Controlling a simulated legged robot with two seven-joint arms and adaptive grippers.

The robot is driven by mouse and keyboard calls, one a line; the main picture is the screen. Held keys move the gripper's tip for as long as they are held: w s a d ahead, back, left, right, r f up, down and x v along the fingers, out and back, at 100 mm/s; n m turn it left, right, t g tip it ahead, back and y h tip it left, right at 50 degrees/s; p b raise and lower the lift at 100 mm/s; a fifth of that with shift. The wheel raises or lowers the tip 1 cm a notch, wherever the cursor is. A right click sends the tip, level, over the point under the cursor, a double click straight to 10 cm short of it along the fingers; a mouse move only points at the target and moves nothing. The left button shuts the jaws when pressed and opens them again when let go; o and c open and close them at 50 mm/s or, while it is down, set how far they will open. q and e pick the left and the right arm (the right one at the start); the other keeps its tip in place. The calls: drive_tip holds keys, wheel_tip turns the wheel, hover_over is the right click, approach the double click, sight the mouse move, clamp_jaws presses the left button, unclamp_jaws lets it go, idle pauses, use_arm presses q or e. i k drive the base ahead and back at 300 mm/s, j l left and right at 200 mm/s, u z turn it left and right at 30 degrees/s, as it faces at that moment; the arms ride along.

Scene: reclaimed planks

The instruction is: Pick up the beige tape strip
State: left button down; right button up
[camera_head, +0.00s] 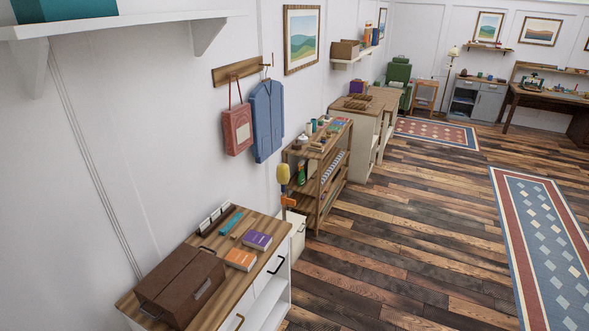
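I cannot make out a beige tape strip anywhere in the head view; small items on the far furniture are too small to tell apart. Neither of my grippers shows in the head view. The nearest surface is a wooden-topped white cabinet (217,282) at the lower left. On its top lie a brown case (180,285), an orange book (240,259), a purple book (257,240) and a teal item (231,222).
A wooden shelf rack (333,168) with several small items stands beyond the cabinet along the left wall. A counter (372,104), a green armchair (398,72), a grey cabinet (478,99) and a desk (545,97) are farther back. The plank floor (420,220) is open, with a blue-red rug (548,245) at right.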

sight(234, 237)
drive_tip(key=i+l+u, duration=0.15)
drive_tip(key=u, duration=0.3)
drive_tip(key=i+l+u, duration=0.25)
drive_tip(key=u, duration=0.15)
